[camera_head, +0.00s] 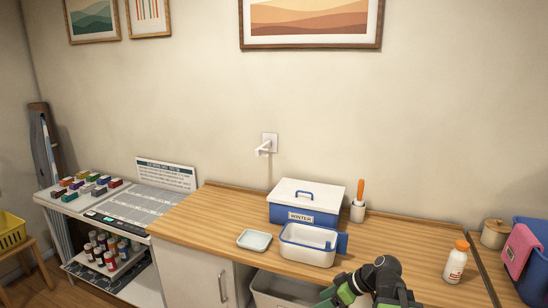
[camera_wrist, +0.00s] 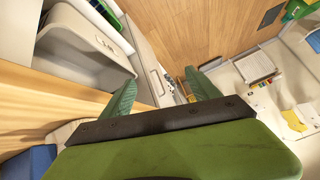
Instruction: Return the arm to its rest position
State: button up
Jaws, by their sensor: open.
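My arm, black with green parts, shows at the bottom right of centre in the head view, in front of the wooden counter (camera_head: 395,238). My gripper (camera_wrist: 160,88) shows in the wrist view with two green fingers spread apart and nothing between them. In the head view only a green part of it shows low in the picture, beside the pale open bin (camera_head: 268,294) below the counter edge. The fingertips are not clear in that view.
A blue-and-white lidded box (camera_head: 303,214), a white tub with blue trim (camera_head: 305,250), a pale dish (camera_head: 254,240) and a white bottle with an orange cap (camera_head: 456,264) stand on the counter. A cup with an orange-handled tool (camera_head: 357,211) is behind.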

jog(key=s+a+f+m+g+h, duration=0.2)
jog(key=s+a+f+g+h, duration=0.15)
jog(key=a, duration=0.35)
jog(key=s+d+f+m+h, duration=0.2)
jog(key=d+m+h, duration=0.2)
jog(key=d+m, duration=0.3)
jog(key=shift+s+d+f+m, duration=0.25)
jog(key=shift+d+m, duration=0.15)
jog(key=shift+m, duration=0.3)
